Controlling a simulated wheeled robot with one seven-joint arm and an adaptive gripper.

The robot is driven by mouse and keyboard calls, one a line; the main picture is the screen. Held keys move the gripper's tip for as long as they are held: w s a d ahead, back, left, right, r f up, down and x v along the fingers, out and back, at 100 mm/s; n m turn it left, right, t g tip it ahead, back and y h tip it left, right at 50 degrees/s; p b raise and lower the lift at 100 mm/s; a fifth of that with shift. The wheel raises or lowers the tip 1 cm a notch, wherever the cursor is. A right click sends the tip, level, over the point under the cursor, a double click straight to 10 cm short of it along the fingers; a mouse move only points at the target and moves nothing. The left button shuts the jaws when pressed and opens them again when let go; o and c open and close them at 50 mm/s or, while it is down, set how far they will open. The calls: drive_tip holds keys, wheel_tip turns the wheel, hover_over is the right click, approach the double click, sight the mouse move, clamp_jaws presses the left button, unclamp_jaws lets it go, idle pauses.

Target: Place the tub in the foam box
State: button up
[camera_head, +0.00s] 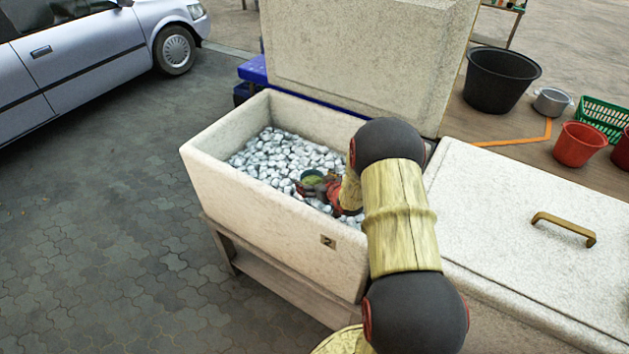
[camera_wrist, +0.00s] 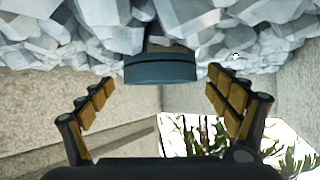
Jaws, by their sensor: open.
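The open foam box (camera_head: 290,225) is pale and speckled, filled with grey-white ice chunks. The tub (camera_head: 313,178), small and dark-rimmed with something green inside, is in the foam box on the ice. My gripper (camera_head: 320,187) reaches into the box beside the tub, partly hidden by my arm. In the wrist view, the dark blue-grey tub (camera_wrist: 160,70) is against the ice, between and just beyond the spread fingers of my gripper (camera_wrist: 159,77). Gaps show on both sides, so the fingers do not grip it. Its far part is hidden by ice.
A large foam lid (camera_head: 365,55) stands upright behind the box. A closed box with a brass handle (camera_head: 565,228) is at the right. A black bucket (camera_head: 500,78), metal pot (camera_head: 551,102), red bucket (camera_head: 578,144) and green basket (camera_head: 603,115) stand behind it. A car (camera_head: 80,60) is parked upper left.

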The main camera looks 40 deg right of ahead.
drive_tip(key=shift+s+r, duration=0.25)
drive_tip(key=shift+r, duration=0.05)
drive_tip(key=p+v, duration=0.4)
drive_tip(key=v, duration=0.7)
drive_tip(key=a+r+g, duration=0.1)
drive_tip(key=a+r, duration=0.3)
drive_tip(key=r, duration=0.3)
drive_tip(key=s+a+r+g+h, duration=0.1)
drive_tip(key=a+r, duration=0.2)
drive_tip(key=r, duration=0.3)
drive_tip(key=a+r+g, duration=0.1)
drive_tip(key=a+r, duration=0.3)
drive_tip(key=r, duration=0.3)
drive_tip(key=s+a+r+n+g+y, duration=0.1)
drive_tip(key=s+a+r, duration=0.3)
drive_tip(key=s+a, duration=0.6)
drive_tip(key=s+a+r+n+g+y, duration=0.1)
drive_tip(key=s+a+r, duration=0.3)
drive_tip(key=s+a, duration=0.6)
drive_tip(key=shift+s+g+y, duration=0.7)
drive_tip(key=shift+s+y, duration=0.1)
drive_tip(key=shift+s, duration=0.25)
drive_tip(key=shift+d+r, duration=0.1)
drive_tip(key=shift+d, duration=0.05)
